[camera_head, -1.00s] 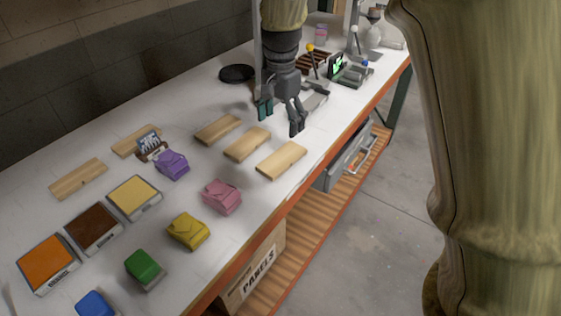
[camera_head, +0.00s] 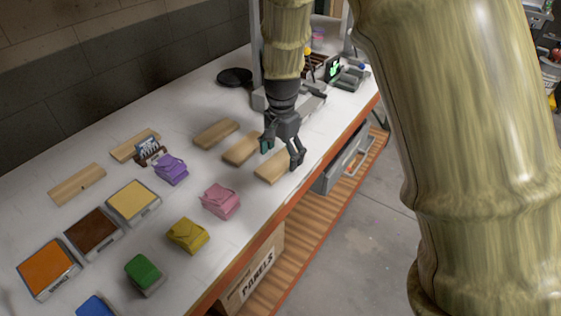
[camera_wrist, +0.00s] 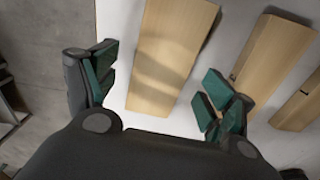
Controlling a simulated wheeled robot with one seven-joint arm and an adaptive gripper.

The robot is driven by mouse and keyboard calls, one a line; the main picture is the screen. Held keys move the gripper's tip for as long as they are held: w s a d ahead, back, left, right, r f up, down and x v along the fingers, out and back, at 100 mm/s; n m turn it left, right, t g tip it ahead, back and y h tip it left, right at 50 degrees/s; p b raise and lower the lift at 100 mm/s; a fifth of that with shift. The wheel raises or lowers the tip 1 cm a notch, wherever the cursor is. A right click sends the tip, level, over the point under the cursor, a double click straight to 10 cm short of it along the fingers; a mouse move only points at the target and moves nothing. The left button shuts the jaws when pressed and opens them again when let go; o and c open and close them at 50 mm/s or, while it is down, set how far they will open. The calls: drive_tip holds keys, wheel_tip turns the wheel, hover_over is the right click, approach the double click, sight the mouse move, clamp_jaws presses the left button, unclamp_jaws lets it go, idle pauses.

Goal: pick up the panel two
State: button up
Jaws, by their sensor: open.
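Several plain light-wood panels lie flat on the white table. Three form a row near my gripper: a rear one (camera_head: 215,133), a middle one (camera_head: 238,149) and one near the front edge (camera_head: 270,171). I cannot tell which is panel two. My gripper (camera_head: 283,154) is open, fingers pointing down, above the front-edge panel and partly covering it. In the wrist view my gripper (camera_wrist: 160,85) has its fingers apart, with the front-edge panel (camera_wrist: 170,50) between them and nothing held. The middle panel (camera_wrist: 268,65) lies just right of the right finger.
Two more wooden panels (camera_head: 77,184) lie at the left. Purple (camera_head: 171,169), pink (camera_head: 220,200), yellow (camera_head: 187,235) and green (camera_head: 143,272) colorant pieces lie left of my gripper. Coloured trays (camera_head: 133,202) line the left. A PANELS box (camera_head: 257,278) sits on the lower shelf.

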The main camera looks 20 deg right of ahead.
drive_tip(key=shift+f, duration=0.7)
drive_tip(key=c, duration=1.1)
drive_tip(key=shift+c, duration=0.2)
drive_tip(key=shift+r, duration=0.15)
